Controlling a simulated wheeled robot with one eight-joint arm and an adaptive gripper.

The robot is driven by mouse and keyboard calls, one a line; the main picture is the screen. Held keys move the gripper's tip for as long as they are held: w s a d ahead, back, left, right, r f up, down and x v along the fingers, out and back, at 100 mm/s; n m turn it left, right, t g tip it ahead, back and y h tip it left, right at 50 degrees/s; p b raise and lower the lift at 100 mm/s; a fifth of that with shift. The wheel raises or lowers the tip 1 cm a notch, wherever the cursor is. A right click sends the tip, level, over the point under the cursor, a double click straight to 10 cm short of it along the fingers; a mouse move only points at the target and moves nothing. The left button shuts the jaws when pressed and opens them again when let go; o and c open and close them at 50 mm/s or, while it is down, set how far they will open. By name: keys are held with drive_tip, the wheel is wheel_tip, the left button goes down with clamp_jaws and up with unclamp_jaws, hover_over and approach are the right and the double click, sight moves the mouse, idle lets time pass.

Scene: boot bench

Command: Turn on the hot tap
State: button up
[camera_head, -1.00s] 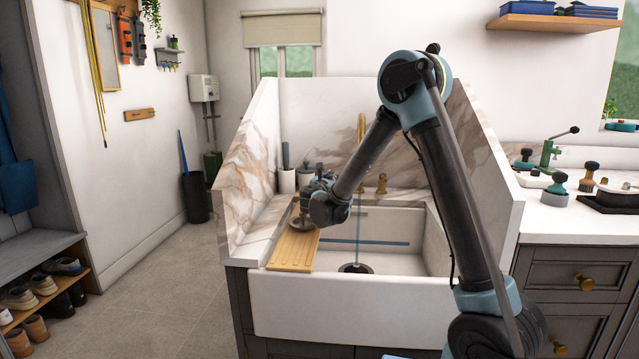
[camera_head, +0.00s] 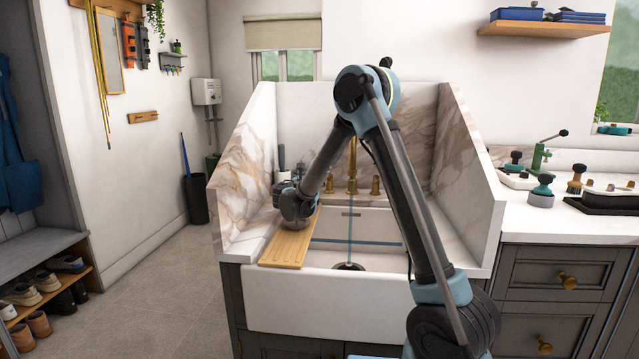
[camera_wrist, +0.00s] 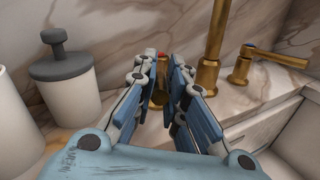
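In the wrist view my gripper (camera_wrist: 164,72) points at the hot tap (camera_wrist: 159,96), a brass post with a red mark on top. The hot tap shows in the gap between my two fingers, partly hidden by them. The fingers are apart; I cannot tell whether they touch it. The brass spout (camera_wrist: 212,50) stands just right, and the cold tap (camera_wrist: 240,70), with a blue mark and a lever pointing right, stands beyond it. In the head view the hot tap (camera_head: 328,183) is partly visible beside my arm, and the fingers are hidden behind my wrist.
A white dispenser with a grey pump top (camera_wrist: 68,85) stands left of my gripper. A wooden board (camera_head: 287,249) lies across the left of the white sink (camera_head: 300,305). Marble splash walls (camera_head: 240,180) close in the sides. A thin bluish vertical line (camera_head: 349,232) runs below the spout.

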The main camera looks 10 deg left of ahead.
drive_tip(key=o, duration=0.4)
drive_tip(key=shift+d, duration=0.1)
drive_tip(key=v, duration=1.2)
